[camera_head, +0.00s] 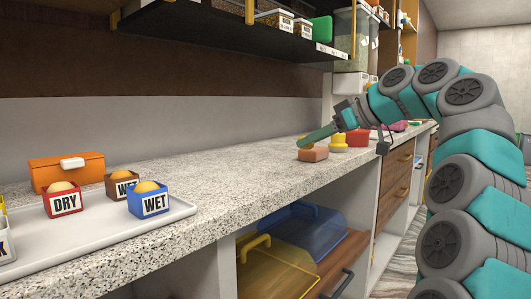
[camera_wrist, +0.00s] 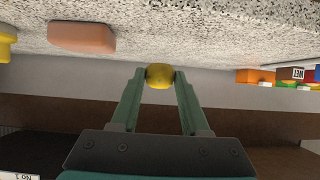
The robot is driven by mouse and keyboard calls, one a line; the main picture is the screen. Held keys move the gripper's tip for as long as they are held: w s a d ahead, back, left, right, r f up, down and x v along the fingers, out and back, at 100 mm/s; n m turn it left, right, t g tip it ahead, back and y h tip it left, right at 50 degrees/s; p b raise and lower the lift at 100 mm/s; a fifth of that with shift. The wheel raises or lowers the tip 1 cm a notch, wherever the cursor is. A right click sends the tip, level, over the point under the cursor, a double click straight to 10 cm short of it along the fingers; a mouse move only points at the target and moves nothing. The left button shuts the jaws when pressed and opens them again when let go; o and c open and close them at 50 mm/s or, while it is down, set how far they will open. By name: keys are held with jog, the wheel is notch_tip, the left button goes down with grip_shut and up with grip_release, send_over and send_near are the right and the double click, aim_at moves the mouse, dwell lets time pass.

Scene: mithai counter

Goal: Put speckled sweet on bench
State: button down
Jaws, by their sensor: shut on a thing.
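My gripper (camera_wrist: 158,82) is shut on a round yellow sweet (camera_wrist: 160,77), held between the two fingertips in the wrist view. Any speckles on it are too small to tell. In the head view my gripper (camera_head: 305,141) reaches left over the stone-topped bench (camera_head: 255,180), and the held sweet is hidden there. The sweet appears apart from the bench top, with a gap in the wrist view. A salmon-coloured block (camera_head: 313,154) lies on the bench just below my fingertips; it also shows in the wrist view (camera_wrist: 82,37).
A yellow item (camera_head: 338,140) and a red one (camera_head: 357,138) stand beside the block. At left, a white tray (camera_head: 95,235) bears boxes labelled DRY (camera_head: 64,202) and WET (camera_head: 149,203), holding round sweets. An orange case (camera_head: 66,171) stands behind. The bench middle is clear. A shelf (camera_head: 220,30) hangs above.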

jog(key=p, duration=0.2)
send_over(258, 164)
jog(key=shift+w+d+f, duration=0.1)
jog(key=shift+w+f, duration=0.05)
jog(key=shift+f, duration=0.55)
jog(key=shift+f+b, duration=0.75)
jog(key=shift+f, duration=1)
jog(key=shift+f, duration=0.2)
jog(key=shift+c, duration=2)
grip_release()
jog(key=shift+r, duration=0.1)
jog(key=shift+r, duration=0.2)
jog(key=v, duration=1.1)
jog(key=shift+s+d, duration=0.3)
jog(key=shift+d, duration=0.05)
